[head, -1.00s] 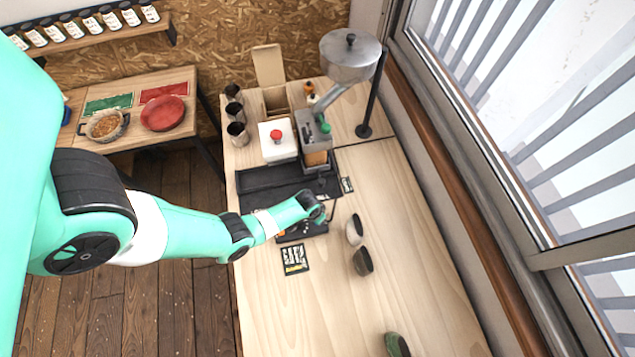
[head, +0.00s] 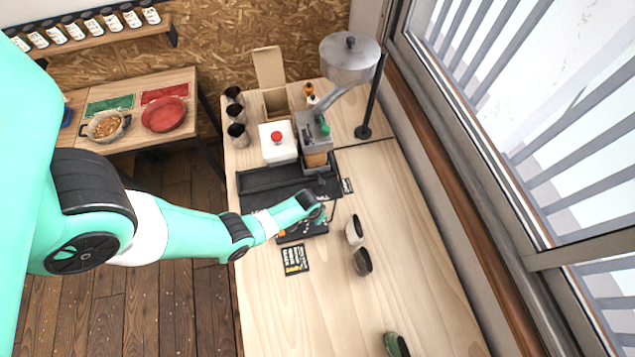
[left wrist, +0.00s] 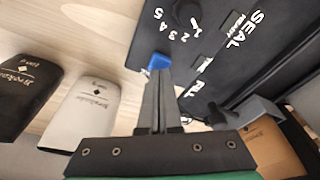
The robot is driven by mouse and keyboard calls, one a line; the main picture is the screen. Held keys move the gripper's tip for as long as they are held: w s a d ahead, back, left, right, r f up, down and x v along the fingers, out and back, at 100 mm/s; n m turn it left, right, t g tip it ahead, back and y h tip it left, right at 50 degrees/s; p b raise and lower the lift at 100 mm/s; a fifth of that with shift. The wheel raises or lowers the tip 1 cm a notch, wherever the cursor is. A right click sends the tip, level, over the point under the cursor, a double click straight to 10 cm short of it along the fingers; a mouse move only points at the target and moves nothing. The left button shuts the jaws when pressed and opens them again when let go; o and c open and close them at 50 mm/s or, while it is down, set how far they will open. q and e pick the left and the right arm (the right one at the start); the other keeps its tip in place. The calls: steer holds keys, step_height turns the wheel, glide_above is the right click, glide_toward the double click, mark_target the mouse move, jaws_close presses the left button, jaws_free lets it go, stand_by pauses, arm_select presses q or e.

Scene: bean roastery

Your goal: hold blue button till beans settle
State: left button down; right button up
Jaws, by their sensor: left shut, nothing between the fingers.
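The blue button (left wrist: 159,62) shows in the left wrist view, at the edge of a black control panel (left wrist: 225,75) with a dial and white lettering. My left gripper (left wrist: 158,80) is shut and empty, its fingertips at the button and covering part of it. I cannot tell how far the button is pressed. In the head view my left gripper (head: 325,207) is over the panel (head: 290,236), hiding the button. A grey hopper (head: 349,63) on a black stand has a chute down to a grey machine (head: 312,125) with a brown bag (head: 317,159). No beans show there.
A white box with a red button (head: 277,137) stands left of the machine. Two bags (head: 354,230) (head: 362,262) stand right of my gripper. A side table holds a pot of beans (head: 104,127). The bench front is mostly clear.

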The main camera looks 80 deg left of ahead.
arm_select(q)
step_height(320, 180, up, 5)
steer(key=p, duration=0.4)
steer(key=shift+r, duration=0.1)
stand_by(0.6)
